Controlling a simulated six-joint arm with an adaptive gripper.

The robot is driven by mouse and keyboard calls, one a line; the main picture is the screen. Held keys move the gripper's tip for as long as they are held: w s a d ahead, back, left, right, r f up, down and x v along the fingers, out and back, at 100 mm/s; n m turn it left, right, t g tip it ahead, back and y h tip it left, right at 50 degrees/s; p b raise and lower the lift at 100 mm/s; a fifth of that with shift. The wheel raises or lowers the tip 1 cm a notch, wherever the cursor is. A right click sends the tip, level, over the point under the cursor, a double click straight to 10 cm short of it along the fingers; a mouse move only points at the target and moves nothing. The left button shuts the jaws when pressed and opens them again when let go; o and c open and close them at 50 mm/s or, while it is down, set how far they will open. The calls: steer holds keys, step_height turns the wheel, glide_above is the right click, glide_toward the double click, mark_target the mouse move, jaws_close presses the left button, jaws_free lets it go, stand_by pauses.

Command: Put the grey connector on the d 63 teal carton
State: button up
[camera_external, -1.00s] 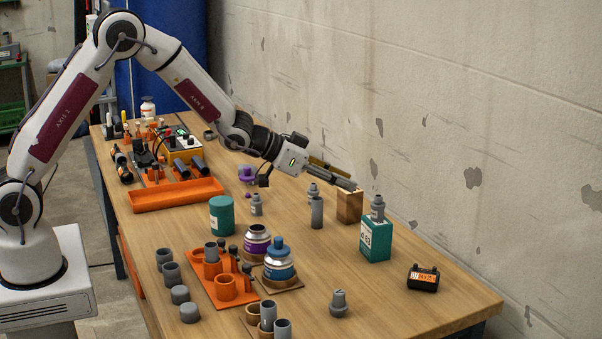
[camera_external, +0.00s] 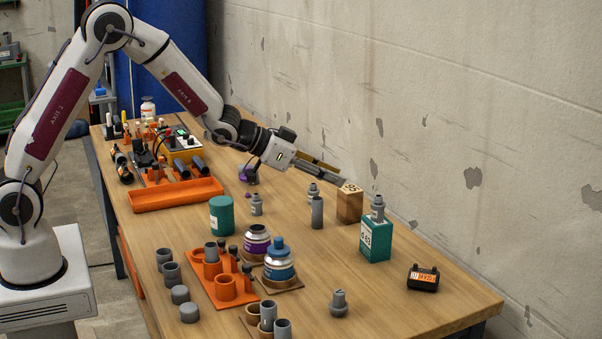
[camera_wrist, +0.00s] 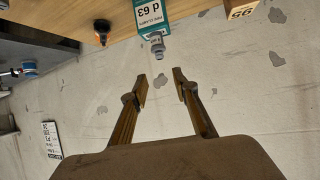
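The d 63 teal carton (camera_external: 376,242) stands on the right part of the table, and its printed label shows in the wrist view (camera_wrist: 150,18). A grey connector (camera_external: 377,209) stands upright on top of the carton; it also shows in the wrist view (camera_wrist: 157,46). My gripper (camera_external: 340,177) is up and to the left of the carton, above and behind the wooden block. In the wrist view the two fingers (camera_wrist: 161,90) are apart with nothing between them, and the connector lies beyond the tips, not touching them.
A wooden block (camera_external: 350,204) stands left of the carton. Grey pipe pieces (camera_external: 317,212) and another grey fitting (camera_external: 339,304) stand nearby. A black and orange box (camera_external: 423,278) lies to the right. The wall (camera_external: 450,120) runs close behind. Table between carton and front fitting is clear.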

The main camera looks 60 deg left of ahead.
steer(key=s+a+r+n+g+y, duration=0.15)
steer(key=s+a+r, duration=0.35)
steer(key=s, duration=0.5)
steer(key=s+a+r+n+g+y, duration=0.1)
steer(key=s+a+r+y, duration=0.15)
steer(key=s+r, duration=0.6)
steer(key=s+d+f+g, duration=0.1)
steer(key=s+g, duration=0.1)
steer(key=s, duration=1.2)
steer(key=s+d+f+g, duration=0.1)
steer(key=s+f, duration=0.1)
steer(key=s, duration=1.2)
steer(key=shift+s+d+g+h, duration=0.25)
steer(key=shift+s+g+h, duration=0.05)
steer(key=shift+g+h, duration=0.1)
